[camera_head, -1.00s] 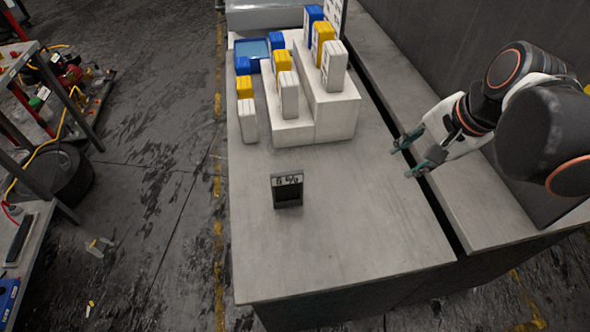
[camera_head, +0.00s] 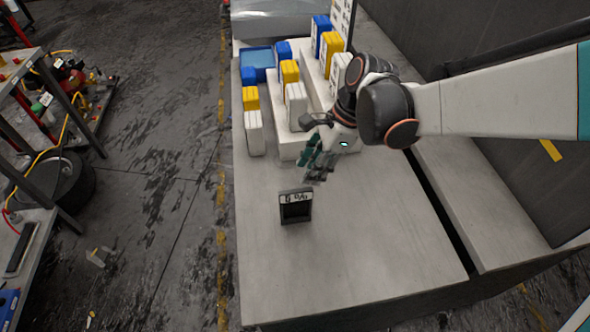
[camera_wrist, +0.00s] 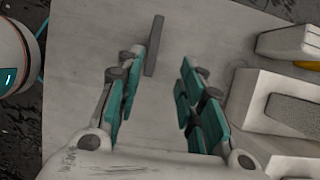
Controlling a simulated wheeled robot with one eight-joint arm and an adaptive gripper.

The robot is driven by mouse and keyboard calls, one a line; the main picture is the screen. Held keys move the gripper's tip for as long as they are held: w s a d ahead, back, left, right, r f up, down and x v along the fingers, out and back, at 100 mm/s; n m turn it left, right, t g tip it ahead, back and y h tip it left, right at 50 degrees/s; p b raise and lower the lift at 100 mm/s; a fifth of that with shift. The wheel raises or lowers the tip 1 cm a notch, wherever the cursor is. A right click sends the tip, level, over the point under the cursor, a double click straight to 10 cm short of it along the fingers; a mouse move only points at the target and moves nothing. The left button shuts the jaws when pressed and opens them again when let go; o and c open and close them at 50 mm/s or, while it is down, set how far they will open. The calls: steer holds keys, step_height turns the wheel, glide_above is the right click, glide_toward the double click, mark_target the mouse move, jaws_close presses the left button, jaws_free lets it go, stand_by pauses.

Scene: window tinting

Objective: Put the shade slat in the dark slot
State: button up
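A small dark upright piece with a pale label along its top, which looks like the shade slat (camera_head: 295,206), stands alone on the grey table. In the wrist view the shade slat (camera_wrist: 154,45) shows as a thin dark strip ahead of the left finger. My gripper (camera_head: 314,166) is above the table, behind and slightly right of it, apart from it. The wrist view shows my gripper (camera_wrist: 160,100) with its teal-padded fingers spread and nothing between them. I cannot make out the dark slot for certain.
White stepped blocks (camera_wrist: 255,105) lie close to the right finger. White, yellow and blue boxes (camera_head: 296,105) stand on and beside them. A blue tray (camera_head: 257,57) is at the back. The front of the grey table (camera_head: 340,270) is clear.

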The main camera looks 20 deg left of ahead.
mark_target(290, 204)
steer(key=b+x, duration=0.1)
steer(key=x, duration=0.4)
steer(key=b+x, duration=0.1)
steer(key=x, duration=0.2)
steer(key=shift+s+a+f+b, duration=0.2)
steer(key=shift+s+a+b, duration=0.15)
steer(key=shift+s, duration=0.1)
steer(key=b+x, duration=0.1)
steer(key=x, duration=0.2)
steer(key=b+x, duration=0.1)
steer(key=x, duration=0.1)
steer(key=shift+s+d+f+b, duration=0.15)
steer(key=shift+d+b, duration=0.15)
jaws_close()
